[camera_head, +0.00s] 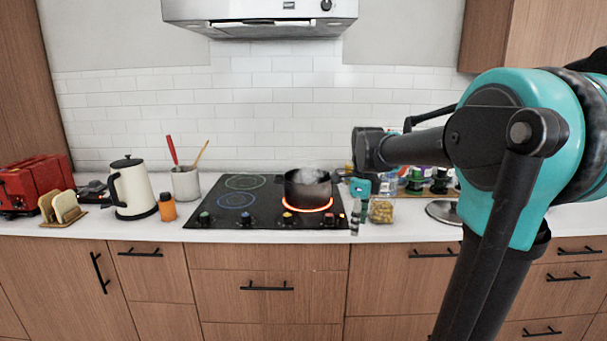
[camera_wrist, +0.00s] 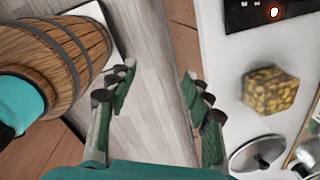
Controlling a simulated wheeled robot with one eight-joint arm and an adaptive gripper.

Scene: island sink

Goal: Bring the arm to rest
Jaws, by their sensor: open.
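My gripper (camera_head: 356,218) hangs from the dark forearm of my arm, in front of the counter's edge, just right of the cooktop in the head view. My arm reaches in from the right, bent at a teal joint. In the wrist view my gripper (camera_wrist: 158,88) has its two green and grey fingers spread apart. Nothing is between them; grey wood-grain floor shows behind the gap. The gripper looks empty and apart from the counter objects.
A dark pot (camera_head: 307,190) steams on a glowing burner of the black cooktop (camera_head: 262,215). A banded wooden barrel (camera_wrist: 50,65) is at left in the wrist view.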

